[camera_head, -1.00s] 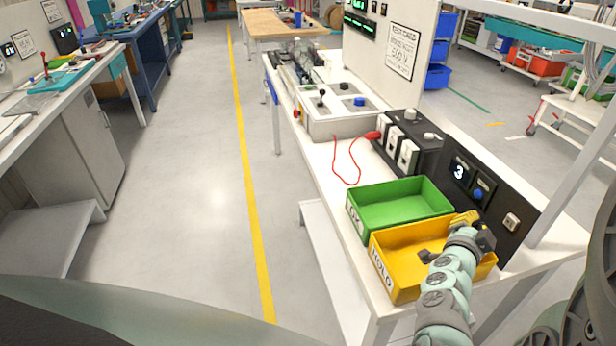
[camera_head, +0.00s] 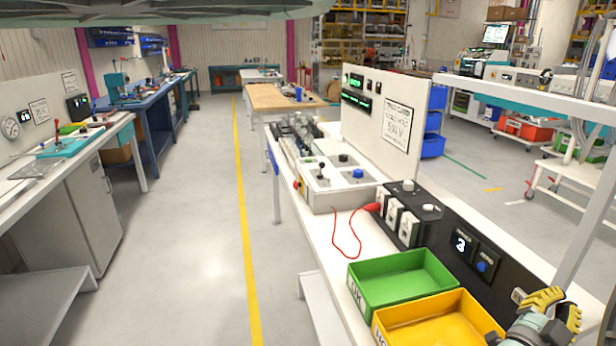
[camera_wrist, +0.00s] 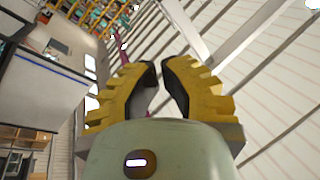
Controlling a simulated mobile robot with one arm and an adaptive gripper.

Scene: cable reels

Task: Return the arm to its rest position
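My gripper (camera_head: 557,305) is at the lower right of the head view, right of the yellow bin and beside the black panel. In the wrist view its two yellow, black-padded fingers (camera_wrist: 160,66) stand a little apart, with nothing between them. My arm runs out of the head view at the bottom right edge, so most of it is hidden.
The yellow bin (camera_head: 445,335) looks empty where visible; its near part is cut off. The green bin (camera_head: 400,300) beside it is empty. A black panel (camera_head: 450,222), a red lead (camera_head: 335,240) and a test box (camera_head: 322,200) are on the bench. The aisle left is clear.

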